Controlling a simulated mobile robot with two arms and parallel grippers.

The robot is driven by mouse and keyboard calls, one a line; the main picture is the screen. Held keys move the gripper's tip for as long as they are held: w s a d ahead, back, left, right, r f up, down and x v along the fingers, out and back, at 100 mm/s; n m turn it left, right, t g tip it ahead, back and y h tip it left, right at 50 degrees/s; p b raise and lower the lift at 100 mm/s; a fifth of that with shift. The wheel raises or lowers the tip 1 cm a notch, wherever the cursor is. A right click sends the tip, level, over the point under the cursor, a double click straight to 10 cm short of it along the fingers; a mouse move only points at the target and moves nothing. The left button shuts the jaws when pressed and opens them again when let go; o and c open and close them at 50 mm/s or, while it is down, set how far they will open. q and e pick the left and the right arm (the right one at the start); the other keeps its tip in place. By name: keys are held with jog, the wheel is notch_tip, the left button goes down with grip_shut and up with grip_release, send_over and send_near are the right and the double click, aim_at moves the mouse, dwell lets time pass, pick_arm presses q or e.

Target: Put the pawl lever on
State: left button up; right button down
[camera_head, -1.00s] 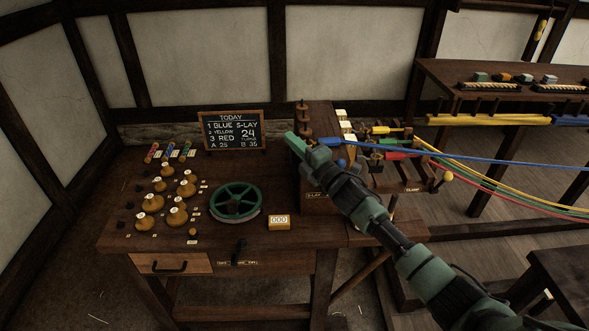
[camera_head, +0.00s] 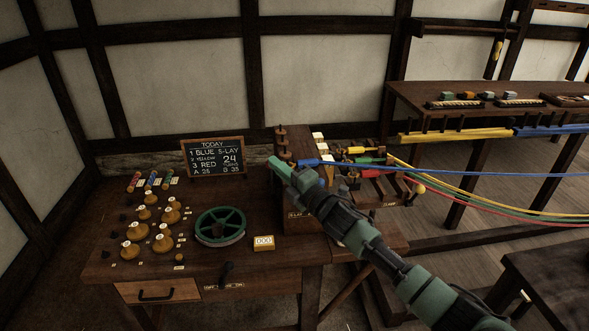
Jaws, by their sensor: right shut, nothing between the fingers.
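A small dark lever (camera_head: 226,272) stands at the front edge of the wooden bench, above a pale lettered label strip (camera_head: 223,286). It looks like the pawl lever, but its label is too small to read surely. My right gripper (camera_head: 277,165) comes in from the lower right and is shut and empty. Its green tip shows in front of the raised wooden block at the bench's right side, well up and right of the lever in the picture. My arm hides part of the block. My left gripper is out of view.
A green spoked wheel (camera_head: 220,226) and a yellow counter (camera_head: 263,243) lie on the bench. Several wooden knobs (camera_head: 163,244) stand left. A chalkboard (camera_head: 213,157) stands behind. Blue, yellow, green and red ropes (camera_head: 470,174) run off right. A drawer (camera_head: 157,291) is in the bench front.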

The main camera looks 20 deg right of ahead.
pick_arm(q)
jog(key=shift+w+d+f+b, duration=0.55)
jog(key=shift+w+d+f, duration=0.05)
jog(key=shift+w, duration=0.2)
pick_arm(e)
jog(key=s+d+r, duration=0.2)
jog(key=s+d, duration=0.1)
jog(key=s, duration=0.2)
jog(key=shift+s+r, duration=0.3)
jog(key=shift+s, duration=0.05)
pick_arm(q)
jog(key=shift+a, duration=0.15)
pick_arm(e)
jog(key=shift+s+a, duration=0.1)
